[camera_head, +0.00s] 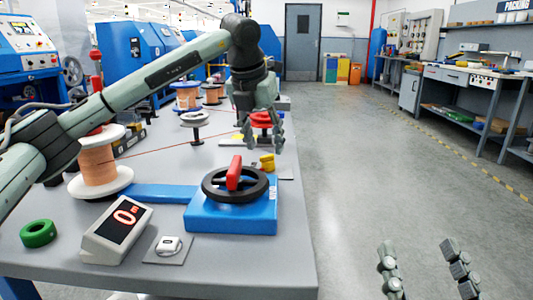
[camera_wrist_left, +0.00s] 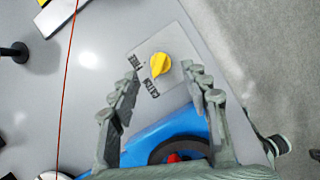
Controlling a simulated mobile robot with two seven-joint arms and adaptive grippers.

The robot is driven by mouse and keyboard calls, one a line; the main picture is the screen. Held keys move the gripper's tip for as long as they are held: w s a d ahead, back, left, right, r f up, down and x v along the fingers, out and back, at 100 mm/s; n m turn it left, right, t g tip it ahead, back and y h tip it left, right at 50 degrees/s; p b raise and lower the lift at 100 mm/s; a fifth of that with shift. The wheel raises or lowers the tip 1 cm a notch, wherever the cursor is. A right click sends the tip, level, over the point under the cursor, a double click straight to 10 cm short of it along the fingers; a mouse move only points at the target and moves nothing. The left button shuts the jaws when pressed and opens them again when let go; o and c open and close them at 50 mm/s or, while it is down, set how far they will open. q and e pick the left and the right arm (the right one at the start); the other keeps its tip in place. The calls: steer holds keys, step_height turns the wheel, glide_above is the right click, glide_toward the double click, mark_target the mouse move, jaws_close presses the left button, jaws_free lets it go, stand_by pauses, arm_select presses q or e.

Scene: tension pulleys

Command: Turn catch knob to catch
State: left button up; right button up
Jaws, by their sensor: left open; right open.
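The yellow catch knob (camera_wrist_left: 160,65) sits on a grey plate (camera_wrist_left: 172,42) lettered FREE and CATCH in the left wrist view. Its narrow end points down in that view, roughly toward CATCH; the exact angle is hard to tell. In the head view the knob (camera_head: 267,162) is small, near the table's right edge behind the blue crank base. My left gripper (camera_head: 262,146) is open above the plate, pointing down. In the left wrist view its fingers (camera_wrist_left: 161,75) stand apart on either side of the knob, with gaps; contact is not visible. My right gripper (camera_head: 425,265) is open and empty, low over the floor.
A blue base with a black handwheel and red handle (camera_head: 234,182) stands in front of the knob. A display box (camera_head: 117,230), green ring (camera_head: 38,233) and wire spool (camera_head: 100,165) are to the left. A thin red wire (camera_wrist_left: 66,75) crosses the table. The right-hand floor is clear.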

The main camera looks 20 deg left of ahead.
arm_select(q)
steer(key=v, duration=0.7)
steer(key=shift+r, duration=0.1)
